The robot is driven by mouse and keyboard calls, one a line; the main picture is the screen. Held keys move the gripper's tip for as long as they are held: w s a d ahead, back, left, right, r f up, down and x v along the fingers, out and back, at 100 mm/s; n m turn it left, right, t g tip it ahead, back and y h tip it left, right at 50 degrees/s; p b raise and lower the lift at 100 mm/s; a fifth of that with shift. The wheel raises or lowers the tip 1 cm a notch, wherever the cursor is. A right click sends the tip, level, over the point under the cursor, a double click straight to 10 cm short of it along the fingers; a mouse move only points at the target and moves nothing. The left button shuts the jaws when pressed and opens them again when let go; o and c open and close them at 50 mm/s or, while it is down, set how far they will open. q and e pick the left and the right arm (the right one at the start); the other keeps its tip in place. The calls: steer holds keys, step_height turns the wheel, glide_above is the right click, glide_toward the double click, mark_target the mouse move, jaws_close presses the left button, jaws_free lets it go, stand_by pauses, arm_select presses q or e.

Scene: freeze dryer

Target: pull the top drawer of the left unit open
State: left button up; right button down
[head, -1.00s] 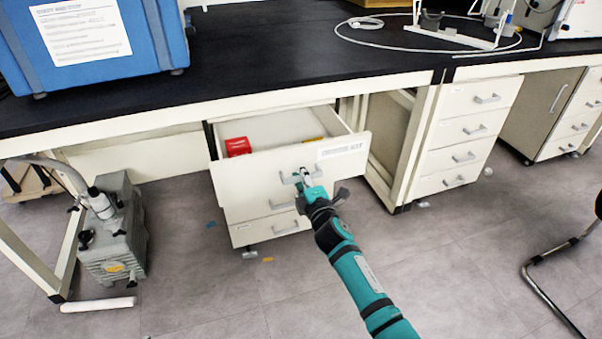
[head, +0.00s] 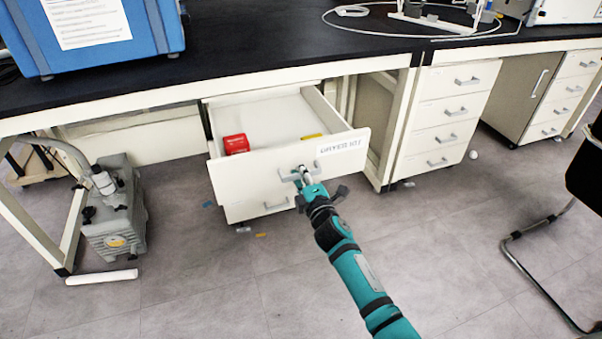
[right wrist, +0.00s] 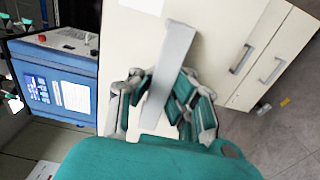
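The top drawer (head: 240,181) of the left unit stands open under the bench, with its inside showing. Its front has a grey bar handle (head: 287,178) and a label (head: 342,147) that seems to read "DRYER KIT". A red box (head: 236,144) and a small yellow item lie in the drawer. My right gripper (head: 304,174) is at the handle. In the right wrist view, its fingers (right wrist: 158,92) lie close on both sides of the handle bar (right wrist: 176,48) and appear shut on it. My left gripper is not in view.
A lower drawer (head: 240,211) is shut beneath. A grey pump (head: 115,215) stands on the floor at left. Another drawer unit (head: 440,115) stands at right. A black chair (head: 585,180) is at the right edge.

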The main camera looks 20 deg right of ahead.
steer(key=c, duration=1.2)
jaws_free()
steer(key=s, duration=1.2)
steer(key=shift+d, duration=0.25)
